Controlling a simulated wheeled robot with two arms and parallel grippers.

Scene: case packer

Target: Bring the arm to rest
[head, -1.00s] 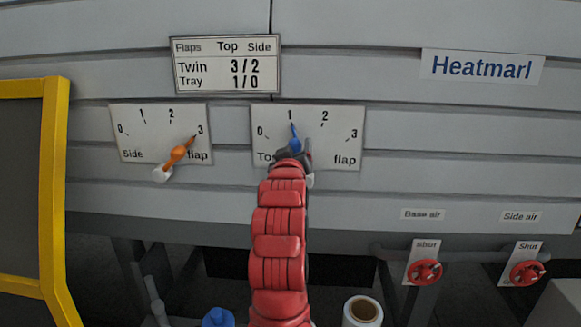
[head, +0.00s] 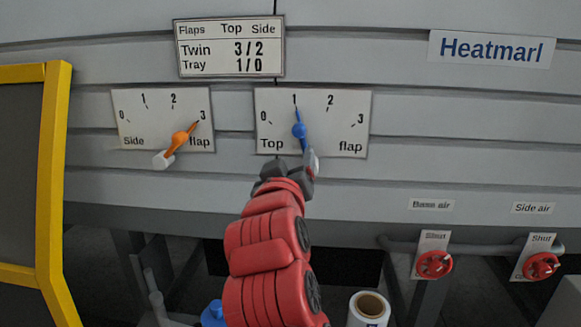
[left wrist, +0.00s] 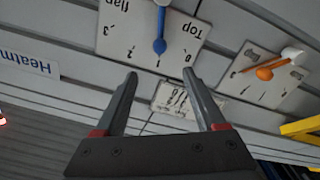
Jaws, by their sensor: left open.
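My left gripper (head: 290,165) is open and empty, just below the Top flap dial (head: 275,132) and apart from its blue pointer (head: 299,130). The blue pointer's tip is at 1. In the left wrist view, which is upside down, my two fingers (left wrist: 161,76) are spread with nothing between them, and the blue pointer (left wrist: 160,45) stands beyond the fingertips. My red left arm comes up from the bottom of the head view. My right gripper is not in view.
The Side flap dial (head: 130,115) has an orange pointer (head: 180,138) at 3. A sign (head: 229,47) above reads Twin 3/2, Tray 1/0. Red valve handles (head: 434,264) are at lower right. A yellow frame (head: 52,170) stands at left.

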